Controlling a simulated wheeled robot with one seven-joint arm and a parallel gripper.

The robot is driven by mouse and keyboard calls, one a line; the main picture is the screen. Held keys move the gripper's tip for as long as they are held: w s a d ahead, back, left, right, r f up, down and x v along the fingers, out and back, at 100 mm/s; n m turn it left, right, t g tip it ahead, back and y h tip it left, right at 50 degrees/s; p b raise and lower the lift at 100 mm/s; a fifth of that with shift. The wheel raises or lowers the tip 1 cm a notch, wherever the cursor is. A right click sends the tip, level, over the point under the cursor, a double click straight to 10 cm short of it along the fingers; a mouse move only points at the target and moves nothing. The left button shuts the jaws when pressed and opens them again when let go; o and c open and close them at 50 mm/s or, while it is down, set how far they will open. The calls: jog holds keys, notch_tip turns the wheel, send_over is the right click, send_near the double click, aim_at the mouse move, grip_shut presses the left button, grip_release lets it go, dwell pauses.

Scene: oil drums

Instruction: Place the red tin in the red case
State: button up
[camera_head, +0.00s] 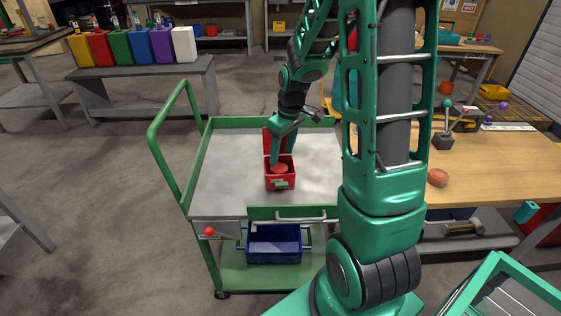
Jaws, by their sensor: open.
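The red case (270,183) stands on the grey top of a green cart, its lid raised at the back and a green latch on its front. A round red tin (279,169) lies inside the case, partly hidden by a finger. My gripper (280,160) is over the case, pointing down, with its fingers at the tin. It is open; whether a finger touches the tin I cannot tell.
The cart's top (225,180) is otherwise clear, with a green rim (234,121). A blue crate (273,243) sits on its lower shelf. A wooden table (490,175) at right holds a round orange-red object (437,177) and a dark block (442,141). Coloured canisters (137,47) stand on a bench behind.

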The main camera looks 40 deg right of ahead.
aim_at(284, 169)
notch_tip(284, 169, up, 6)
jog(key=f, duration=0.1)
jog(key=s+a+r+m+g, duration=0.1)
jog(key=s+r+m, duration=0.2)
jog(key=s, duration=1)
jog(key=s+a+r+m, duration=0.1)
jog(key=s+r+m, duration=0.2)
jog(key=s, duration=1.1)
jog(key=m, duration=0.3)
jog(key=shift+s+a+r+g, duration=0.2)
jog(key=shift+s+a+g, duration=0.05)
jog(key=shift+a+g, duration=0.15)
jog(key=shift+c, duration=0.6)
